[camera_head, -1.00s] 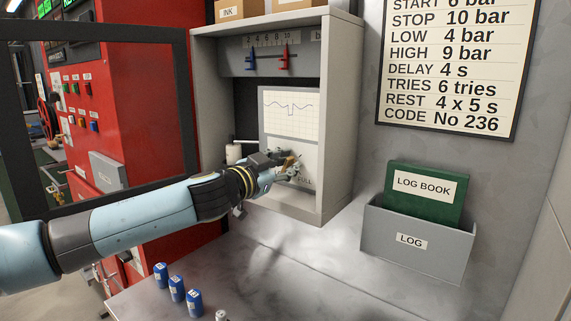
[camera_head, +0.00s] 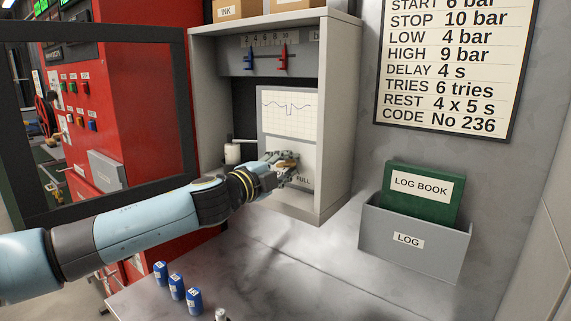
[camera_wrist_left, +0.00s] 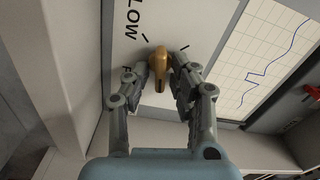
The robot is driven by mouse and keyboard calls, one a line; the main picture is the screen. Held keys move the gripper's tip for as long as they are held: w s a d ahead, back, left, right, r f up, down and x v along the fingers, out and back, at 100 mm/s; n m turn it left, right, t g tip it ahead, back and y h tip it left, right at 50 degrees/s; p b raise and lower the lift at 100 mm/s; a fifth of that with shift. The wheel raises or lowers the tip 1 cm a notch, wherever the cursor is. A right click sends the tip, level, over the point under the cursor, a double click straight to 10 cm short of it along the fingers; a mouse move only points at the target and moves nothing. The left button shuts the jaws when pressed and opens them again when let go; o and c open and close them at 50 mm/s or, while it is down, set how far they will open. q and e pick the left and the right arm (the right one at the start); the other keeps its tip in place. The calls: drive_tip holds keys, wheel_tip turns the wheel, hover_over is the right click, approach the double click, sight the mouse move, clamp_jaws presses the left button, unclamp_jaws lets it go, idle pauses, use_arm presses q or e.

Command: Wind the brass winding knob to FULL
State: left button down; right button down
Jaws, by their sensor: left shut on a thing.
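The brass winding knob (camera_wrist_left: 159,70) sits on the pale panel inside the grey wall cabinet (camera_head: 342,110). In the left wrist view the fingers of my left gripper (camera_wrist_left: 160,73) are on either side of it, shut on it. The word LOW and short dial marks show on the panel beside the knob. In the head view my left gripper (camera_head: 285,163) reaches into the lower part of the cabinet and mostly hides the knob. The word FULL (camera_head: 303,180) shows just to the right and below the gripper. My right gripper is not in view.
A chart paper (camera_head: 288,112) is above the knob, and a scale with a blue and a red pointer (camera_head: 283,57) is above that. The cabinet's side walls are close around the gripper. Blue small bottles (camera_head: 177,288) stand on the bench below. A log holder (camera_head: 415,240) hangs at right.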

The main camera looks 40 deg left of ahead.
use_arm(q)
drive_tip(key=m, duration=0.5)
drive_tip(key=shift+f+p, duration=0.25)
drive_tip(key=shift+p, duration=0.15)
drive_tip(key=m, duration=0.3)
drive_tip(key=shift+f, duration=0.15)
drive_tip(key=shift+f+m+p, duration=0.1)
drive_tip(key=shift+m+p, duration=0.25)
drive_tip(key=shift+m, duration=0.75)
drive_tip(key=shift+a, duration=0.1)
drive_tip(key=c, duration=1.4)
unclamp_jaws()
drive_tip(key=s+d, duration=0.1)
drive_tip(key=s, duration=1.1)
drive_tip(key=shift+d, duration=0.2)
